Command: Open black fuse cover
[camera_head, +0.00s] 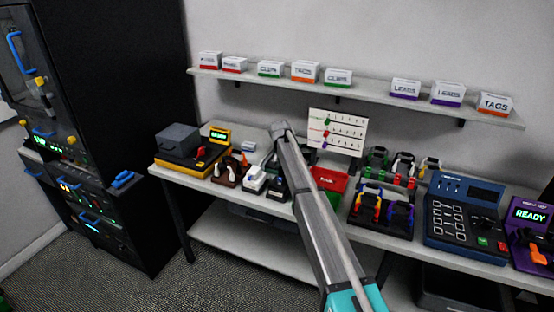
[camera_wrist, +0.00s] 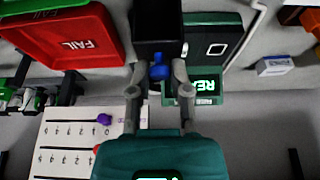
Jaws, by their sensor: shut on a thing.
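The black fuse cover (camera_wrist: 157,25) appears as a dark boxy piece at the top middle of the wrist view, with a blue knob (camera_wrist: 159,71) at its near edge. My gripper (camera_wrist: 160,75) is shut on this knob, one finger on each side. How far the cover is tilted is hard to tell. A dark green-edged unit (camera_wrist: 215,40) with a lit green display (camera_wrist: 206,86) sits right beside the cover. In the head view my arm hides the gripper and most of the cover's surroundings.
A red FAIL bin (camera_wrist: 85,45) stands close on the left in the wrist view; the bin also shows in the head view (camera_head: 331,180). Several connectors and devices crowd the bench (camera_head: 380,236). A shelf (camera_head: 365,95) with labelled boxes hangs above.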

